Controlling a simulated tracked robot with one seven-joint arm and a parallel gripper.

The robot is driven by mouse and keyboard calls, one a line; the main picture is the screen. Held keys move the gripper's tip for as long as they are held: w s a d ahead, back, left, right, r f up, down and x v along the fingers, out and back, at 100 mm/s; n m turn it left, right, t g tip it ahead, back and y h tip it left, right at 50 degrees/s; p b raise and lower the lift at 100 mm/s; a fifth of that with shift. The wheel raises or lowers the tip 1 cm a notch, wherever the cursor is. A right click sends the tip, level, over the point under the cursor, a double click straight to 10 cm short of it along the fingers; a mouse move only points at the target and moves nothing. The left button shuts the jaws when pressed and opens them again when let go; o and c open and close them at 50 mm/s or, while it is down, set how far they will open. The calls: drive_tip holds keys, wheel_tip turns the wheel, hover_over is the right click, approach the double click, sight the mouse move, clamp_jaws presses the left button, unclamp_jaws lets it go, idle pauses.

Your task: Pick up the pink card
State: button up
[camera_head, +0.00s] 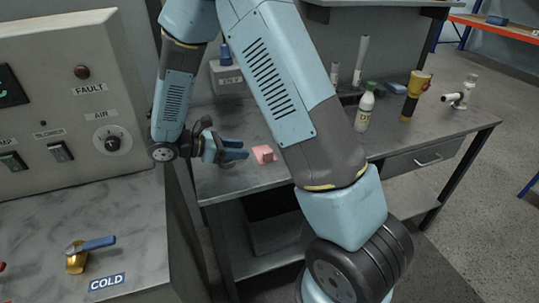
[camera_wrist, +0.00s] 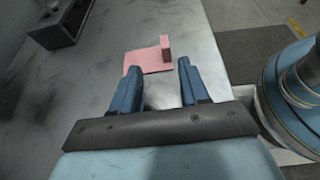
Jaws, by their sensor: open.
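The pink card (camera_head: 264,154) lies on the grey workbench, near its front left part, in the head view. In the wrist view the pink card (camera_wrist: 146,61) lies flat just beyond my fingertips, with a small upright pink block or raised part (camera_wrist: 165,47) at its right end. My gripper (camera_head: 240,149) is open and empty, to the left of the card in the head view and apart from it. In the wrist view my gripper (camera_wrist: 158,70) has its two blue fingers spread, pointing toward the card.
A white bottle with a green cap (camera_head: 364,107), a yellow and black tool (camera_head: 415,95) and a white fitting (camera_head: 461,93) stand on the workbench (camera_head: 225,185) to the right. A control panel (camera_head: 60,100) is at left. A dark box (camera_wrist: 60,24) shows in the wrist view.

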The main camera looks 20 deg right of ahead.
sight(273, 159)
drive_tip(key=x, duration=0.7)
drive_tip(key=shift+s+x, duration=0.2)
drive_tip(key=shift+x, duration=1.15)
drive_tip(key=shift+s+x, duration=0.15)
drive_tip(key=shift+x, duration=1.2)
drive_tip(key=shift+c, duration=0.3)
clamp_jaws()
